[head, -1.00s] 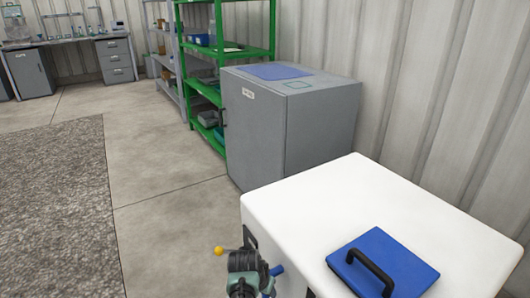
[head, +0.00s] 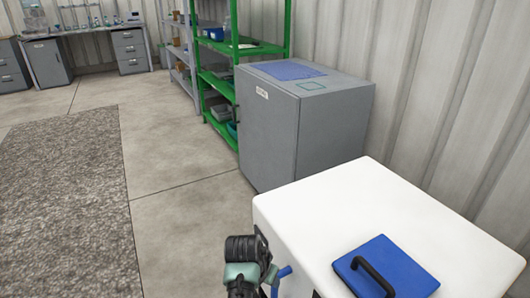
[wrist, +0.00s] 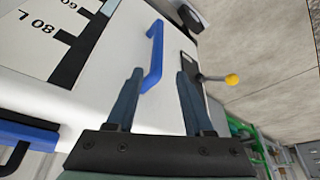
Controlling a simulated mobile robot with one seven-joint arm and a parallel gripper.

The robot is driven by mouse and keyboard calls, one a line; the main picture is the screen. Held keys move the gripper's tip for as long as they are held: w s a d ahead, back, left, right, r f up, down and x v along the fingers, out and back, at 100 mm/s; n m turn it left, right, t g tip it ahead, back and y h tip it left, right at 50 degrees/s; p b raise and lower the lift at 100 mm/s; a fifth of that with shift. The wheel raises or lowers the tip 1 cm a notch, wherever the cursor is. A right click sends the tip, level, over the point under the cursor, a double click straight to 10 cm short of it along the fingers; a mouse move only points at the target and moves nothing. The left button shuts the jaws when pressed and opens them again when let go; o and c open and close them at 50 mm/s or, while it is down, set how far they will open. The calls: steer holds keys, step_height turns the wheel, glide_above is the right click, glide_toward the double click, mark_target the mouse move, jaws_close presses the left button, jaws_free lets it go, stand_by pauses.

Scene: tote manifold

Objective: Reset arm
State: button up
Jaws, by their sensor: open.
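My gripper (wrist: 158,100) is open in the wrist view, its two dark fingers apart with nothing held between them. Beyond the fingers is the side of a white tote (wrist: 110,50) with a blue bar handle (wrist: 154,55). The handle appears between and beyond the fingertips; I cannot tell how near it is. In the head view my arm shows at the lower middle, left of the white tote (head: 350,205). The fingertips are not clear there.
A blue lid with a black handle (head: 400,265) lies on the white top. A lever with a yellow knob (wrist: 232,80) sticks out near the gripper. A grey cabinet (head: 270,140) and green shelf (head: 215,90) stand behind. The floor (head: 190,215) at left is clear.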

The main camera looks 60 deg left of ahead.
steer(key=shift+s+d+r, duration=0.15)
steer(key=shift+s+r, duration=0.1)
steer(key=shift+r, duration=0.4)
